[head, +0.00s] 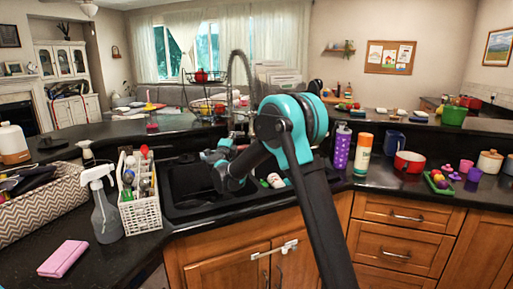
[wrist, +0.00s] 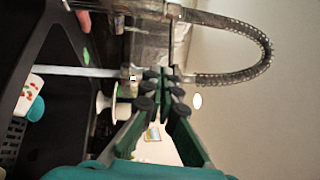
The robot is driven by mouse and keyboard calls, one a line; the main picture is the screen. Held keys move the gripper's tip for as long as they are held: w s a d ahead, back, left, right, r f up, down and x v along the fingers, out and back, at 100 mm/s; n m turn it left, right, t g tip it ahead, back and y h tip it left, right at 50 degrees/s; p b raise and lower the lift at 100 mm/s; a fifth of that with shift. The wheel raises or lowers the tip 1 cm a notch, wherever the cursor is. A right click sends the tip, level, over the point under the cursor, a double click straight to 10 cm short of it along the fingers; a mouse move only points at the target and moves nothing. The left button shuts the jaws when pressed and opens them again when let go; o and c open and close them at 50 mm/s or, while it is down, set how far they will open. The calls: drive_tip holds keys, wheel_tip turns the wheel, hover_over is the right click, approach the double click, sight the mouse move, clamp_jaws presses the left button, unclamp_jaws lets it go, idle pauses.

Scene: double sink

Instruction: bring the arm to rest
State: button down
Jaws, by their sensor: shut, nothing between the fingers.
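My gripper (head: 212,156) hangs over the black double sink (head: 182,207) in the head view, with my teal and black arm bent above the counter. In the wrist view the green and black fingers of my gripper (wrist: 163,84) are closed together with nothing between them. The sprung faucet hose (wrist: 262,50) shows beyond the fingertips there. My arm hides part of the sink and the faucet base in the head view.
A white caddy (head: 140,213) and a grey spray bottle (head: 104,207) stand left of the sink. A purple bottle (head: 341,147), an orange-and-white bottle (head: 363,155) and a red pot (head: 409,162) stand right.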

drive_tip(key=s+d+f+n+g+y, duration=0.1)
drive_tip(key=s+d+n+g+y, duration=0.1)
drive_tip(key=s+d+n+y, duration=0.35)
drive_tip(key=s+d+n+g+y, duration=0.2)
drive_tip(key=s+n+y, duration=0.1)
drive_tip(key=s+n, duration=0.55)
drive_tip(key=s+d+f+n+g+h, duration=0.2)
drive_tip(key=s+d+f, duration=0.5)
drive_tip(key=s, duration=0.5)
drive_tip(key=s+d+f+n+g+h, duration=0.2)
drive_tip(key=s+d+f+g, duration=0.3)
drive_tip(key=s+d+f, duration=0.3)
drive_tip(key=s+d+f+n+g+h, duration=0.2)
drive_tip(key=s+d+f+g, duration=0.2)
drive_tip(key=s+d+f, duration=0.3)
drive_tip(key=s+f, duration=0.4)
drive_tip(key=s, duration=0.5)
drive_tip(key=shift+d+f, duration=0.25)
drive_tip(key=shift+d, duration=0.15)
drive_tip(key=shift+s, duration=0.1)
drive_tip(key=shift+s+r, duration=0.15)
drive_tip(key=shift+s, duration=0.05)
